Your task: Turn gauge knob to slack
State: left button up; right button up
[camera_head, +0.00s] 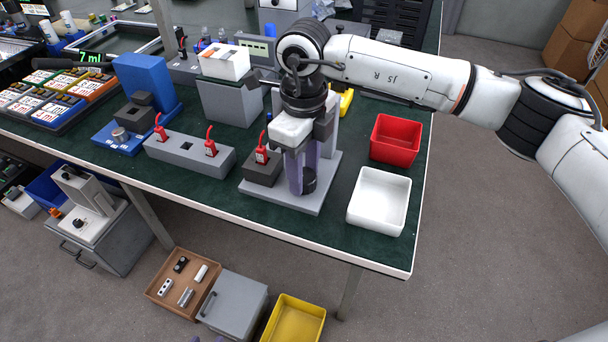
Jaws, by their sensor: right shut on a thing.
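My right gripper (301,188) points down over a grey base plate (267,194) on the bench. Its purple-tinted fingers are shut on a dark round knob-like part (310,181) low at the plate, mostly hidden by them. Any marking for slack is not readable. A grey block with a red-handled piece (262,152) stands on the same plate, just left of the fingers.
A red bin (396,139) and a white bin (360,208) stand right of the plate. A long grey block (184,161) with red-handled pieces and a blue fixture (148,85) stand to the left. A yellow bin (291,322) is below the bench's front edge.

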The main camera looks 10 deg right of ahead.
jog(key=n+b, duration=0.1)
jog(key=n, duration=0.2)
jog(key=shift+f+n+b, duration=0.1)
jog(key=shift+n+b, duration=0.2)
jog(key=shift+n, duration=0.1)
jog(key=n+b, duration=0.1)
jog(key=n, duration=0.2)
jog(key=shift+n+b, duration=0.4)
jog(key=shift+n, duration=1.1)
jog(key=o, duration=1)
jog(key=shift+o, duration=0.2)
